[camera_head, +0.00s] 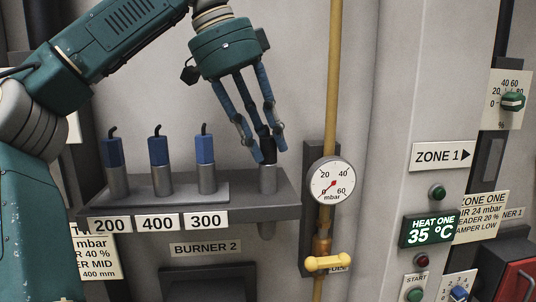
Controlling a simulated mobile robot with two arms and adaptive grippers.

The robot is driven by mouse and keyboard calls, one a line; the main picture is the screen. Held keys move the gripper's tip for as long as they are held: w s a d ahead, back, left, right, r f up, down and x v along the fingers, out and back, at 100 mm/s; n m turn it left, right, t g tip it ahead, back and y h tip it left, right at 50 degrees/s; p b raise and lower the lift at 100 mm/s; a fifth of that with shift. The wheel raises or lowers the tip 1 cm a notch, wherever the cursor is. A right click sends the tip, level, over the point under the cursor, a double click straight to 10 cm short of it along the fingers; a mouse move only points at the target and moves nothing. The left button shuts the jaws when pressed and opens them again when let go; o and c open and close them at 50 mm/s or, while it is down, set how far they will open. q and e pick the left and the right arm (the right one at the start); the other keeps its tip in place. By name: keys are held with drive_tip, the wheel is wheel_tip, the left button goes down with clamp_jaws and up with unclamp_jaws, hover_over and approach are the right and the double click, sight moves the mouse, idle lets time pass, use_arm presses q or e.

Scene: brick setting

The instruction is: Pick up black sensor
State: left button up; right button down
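The black sensor (269,152) stands upright in a metal holder at the right end of the grey shelf (255,205). My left gripper (268,150) reaches down from above, its blue fingers on either side of the sensor. The fingertips are very close to it; I cannot tell whether they touch it. The fingers partly hide its upper part. My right gripper is not in view.
Three blue sensors (205,150) stand in metal holders to the left, above labels 200, 400 and 300. A pressure gauge (332,180) and a yellow pipe (333,80) are close on the right. A control panel (430,231) is farther right.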

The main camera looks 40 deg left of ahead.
use_arm(q)
drive_tip(key=shift+a, duration=0.1)
clamp_jaws()
